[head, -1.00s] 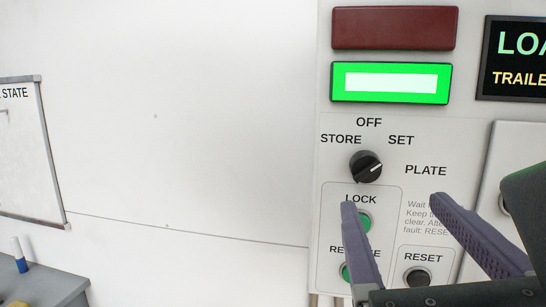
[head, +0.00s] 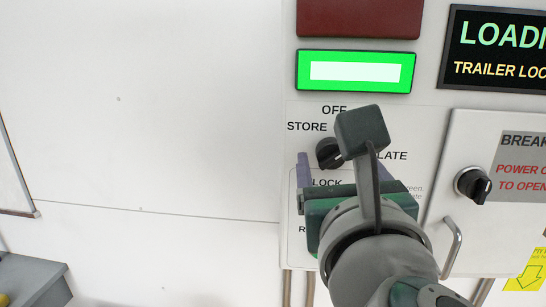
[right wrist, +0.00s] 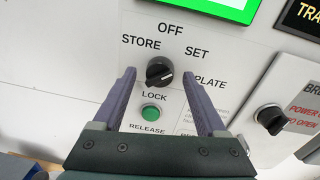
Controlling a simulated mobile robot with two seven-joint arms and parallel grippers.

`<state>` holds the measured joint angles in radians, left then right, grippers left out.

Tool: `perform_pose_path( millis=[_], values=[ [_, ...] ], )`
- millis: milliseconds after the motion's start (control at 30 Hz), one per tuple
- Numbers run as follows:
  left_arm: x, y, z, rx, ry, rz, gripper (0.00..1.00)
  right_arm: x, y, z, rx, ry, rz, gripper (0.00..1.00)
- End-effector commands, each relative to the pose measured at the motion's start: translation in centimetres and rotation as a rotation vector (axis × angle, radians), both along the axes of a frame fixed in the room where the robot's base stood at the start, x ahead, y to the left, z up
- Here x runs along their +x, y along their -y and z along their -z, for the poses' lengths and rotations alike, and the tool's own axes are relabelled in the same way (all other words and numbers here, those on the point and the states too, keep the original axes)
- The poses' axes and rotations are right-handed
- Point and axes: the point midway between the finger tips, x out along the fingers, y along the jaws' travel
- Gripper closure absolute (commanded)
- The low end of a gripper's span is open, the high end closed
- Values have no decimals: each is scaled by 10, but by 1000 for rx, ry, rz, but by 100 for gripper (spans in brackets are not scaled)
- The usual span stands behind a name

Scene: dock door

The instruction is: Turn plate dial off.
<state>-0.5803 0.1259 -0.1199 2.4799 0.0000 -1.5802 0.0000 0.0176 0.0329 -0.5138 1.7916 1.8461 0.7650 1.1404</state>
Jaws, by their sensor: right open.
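The plate dial (head: 328,153) is a black round knob on the grey-white control panel, under the labels STORE, OFF and SET. My right gripper (head: 338,160) is open and empty. Its purple fingers stand on either side of the dial in the right wrist view (right wrist: 159,76). I cannot tell whether either finger touches it. My right wrist hides part of the panel in the head view. My left gripper is not in view.
Below the dial is a green LOCK button (right wrist: 151,111). A lit green indicator (head: 356,72) and a dark red one (head: 360,17) are above. To the right are a display (head: 500,50), another black knob (head: 472,185) and a handle (head: 452,247).

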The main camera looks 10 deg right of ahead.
Motion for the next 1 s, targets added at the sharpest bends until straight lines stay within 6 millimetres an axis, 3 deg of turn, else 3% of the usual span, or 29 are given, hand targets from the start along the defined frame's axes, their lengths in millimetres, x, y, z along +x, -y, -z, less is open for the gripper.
perform_pose_path(
  millis=[67,700,1000],
  values=[
    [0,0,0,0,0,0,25,0,0,0,0,0,0,28],
    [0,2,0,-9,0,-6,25,0,0,0,-1,1,0,100],
    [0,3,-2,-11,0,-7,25,0,0,-1,-14,-3,0,100]
  ],
)
